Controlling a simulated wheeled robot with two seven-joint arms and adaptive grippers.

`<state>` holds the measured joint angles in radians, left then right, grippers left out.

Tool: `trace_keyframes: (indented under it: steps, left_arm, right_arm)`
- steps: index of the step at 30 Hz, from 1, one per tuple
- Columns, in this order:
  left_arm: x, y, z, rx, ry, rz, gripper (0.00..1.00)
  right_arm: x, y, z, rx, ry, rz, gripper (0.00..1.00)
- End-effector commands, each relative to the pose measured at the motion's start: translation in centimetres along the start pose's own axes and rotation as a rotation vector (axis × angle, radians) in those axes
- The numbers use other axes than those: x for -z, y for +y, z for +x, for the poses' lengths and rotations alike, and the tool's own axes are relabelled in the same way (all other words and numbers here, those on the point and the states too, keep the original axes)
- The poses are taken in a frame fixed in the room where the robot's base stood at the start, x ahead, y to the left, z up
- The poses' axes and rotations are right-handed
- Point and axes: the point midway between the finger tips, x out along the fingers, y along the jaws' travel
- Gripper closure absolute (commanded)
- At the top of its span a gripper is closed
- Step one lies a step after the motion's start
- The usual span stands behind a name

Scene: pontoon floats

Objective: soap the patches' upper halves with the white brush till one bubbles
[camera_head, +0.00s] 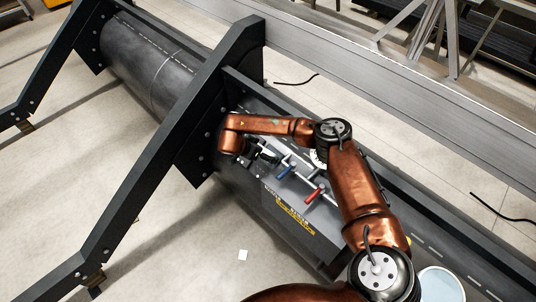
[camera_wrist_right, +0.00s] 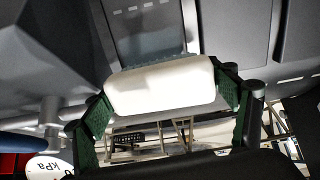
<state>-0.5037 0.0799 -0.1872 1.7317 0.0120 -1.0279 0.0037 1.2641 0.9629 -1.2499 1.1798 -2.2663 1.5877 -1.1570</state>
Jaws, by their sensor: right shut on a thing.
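My right gripper (camera_head: 264,158) is low over the dark float, beside the valve panel, in the head view. In the right wrist view it (camera_wrist_right: 165,95) is shut on the white brush (camera_wrist_right: 160,86), with one green finger pad at each end of the white block. The brush's bluish-grey bristle edge faces a smooth grey patch (camera_wrist_right: 150,35) on the float. Bristles and patch look close or touching; I cannot tell which. I make out no bubbles. The brush and patches are not clear in the head view. My left gripper is not in view.
A blue-handled valve (camera_head: 287,172) and a red-handled valve (camera_head: 315,194) stand close to the gripper. A kPa dial (camera_wrist_right: 48,166) shows in the wrist view. A bucket (camera_head: 440,284) of pale liquid stands at lower right. Dark frame beams (camera_head: 213,98) cross the float.

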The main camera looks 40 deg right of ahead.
Motion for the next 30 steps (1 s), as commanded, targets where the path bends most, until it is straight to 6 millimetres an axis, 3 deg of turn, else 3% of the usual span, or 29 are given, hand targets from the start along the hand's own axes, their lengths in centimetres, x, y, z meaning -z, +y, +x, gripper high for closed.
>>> trace_keyframes:
  steps: [6,17,30]
  left_arm:
    - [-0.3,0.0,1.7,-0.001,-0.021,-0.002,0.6]
    - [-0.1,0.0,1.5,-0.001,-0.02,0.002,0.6]
    - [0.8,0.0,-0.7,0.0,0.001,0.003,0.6]
  right_arm:
    - [-0.5,-2.7,0.3,-0.001,-0.003,-0.005,0.77]
    - [0.0,-2.8,0.1,0.0,-0.003,0.001,0.77]
    - [0.2,-2.8,-3.7,0.003,-0.003,0.004,0.77]
